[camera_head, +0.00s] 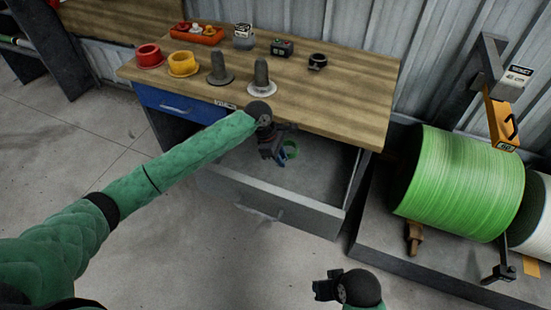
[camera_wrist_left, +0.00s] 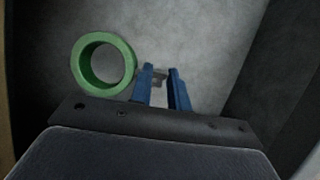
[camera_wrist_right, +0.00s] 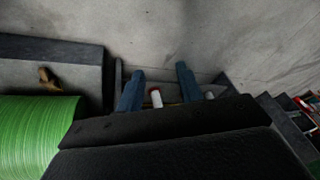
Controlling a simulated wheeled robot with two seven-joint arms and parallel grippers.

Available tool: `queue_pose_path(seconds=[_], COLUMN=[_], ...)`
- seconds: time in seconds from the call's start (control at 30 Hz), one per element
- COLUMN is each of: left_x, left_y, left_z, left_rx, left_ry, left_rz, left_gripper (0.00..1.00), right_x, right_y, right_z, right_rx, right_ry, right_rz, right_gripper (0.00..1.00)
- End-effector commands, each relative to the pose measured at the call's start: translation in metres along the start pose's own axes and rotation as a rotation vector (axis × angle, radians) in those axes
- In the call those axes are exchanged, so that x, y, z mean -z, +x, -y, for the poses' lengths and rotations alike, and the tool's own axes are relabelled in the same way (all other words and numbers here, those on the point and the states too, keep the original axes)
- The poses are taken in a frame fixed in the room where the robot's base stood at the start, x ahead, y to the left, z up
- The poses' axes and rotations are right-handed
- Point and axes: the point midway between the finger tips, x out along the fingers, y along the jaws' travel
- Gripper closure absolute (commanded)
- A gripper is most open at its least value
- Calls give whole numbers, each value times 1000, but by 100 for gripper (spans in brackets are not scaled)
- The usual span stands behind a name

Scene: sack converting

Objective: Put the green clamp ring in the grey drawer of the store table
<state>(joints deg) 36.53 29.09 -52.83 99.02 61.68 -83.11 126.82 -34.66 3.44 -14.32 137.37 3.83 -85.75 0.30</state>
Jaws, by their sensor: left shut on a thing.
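In the left wrist view the ring (camera_wrist_left: 76,62) is just left of the blue fingers of my left gripper (camera_wrist_left: 162,80). A small grey part lies between those fingers, which are shut on the ring, seemingly by its lug. In the head view my left gripper (camera_head: 282,154) points down into the drawer; I cannot tell whether the ring touches its floor. My right gripper (camera_wrist_right: 158,82) is open and empty, away from the table.
A blue drawer (camera_head: 180,104) is closed. A green roll (camera_head: 458,185) stands to the right.

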Motion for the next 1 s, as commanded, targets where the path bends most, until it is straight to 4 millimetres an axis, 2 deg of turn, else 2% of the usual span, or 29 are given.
queue_pose_path(seconds=[0.1,0.3,0.67,1.0], left_x=[14,23,36,36], left_y=[-7,-9,21,23], left_z=[-9,-13,-11,-11], left_rx=[0,-1,-1,-1], left_ry=[0,1,0,1], left_rz=[0,2,1,1], left_gripper=[100,100,100,100], right_x=[-1,-2,-4,-1], right_y=[-4,-8,-19,-20], right_z=[-1,-3,-8,-9], right_rx=[-5,-8,-23,-24], right_ry=[1,2,11,17], right_rz=[8,15,39,36], right_gripper=[64,64,64,64])
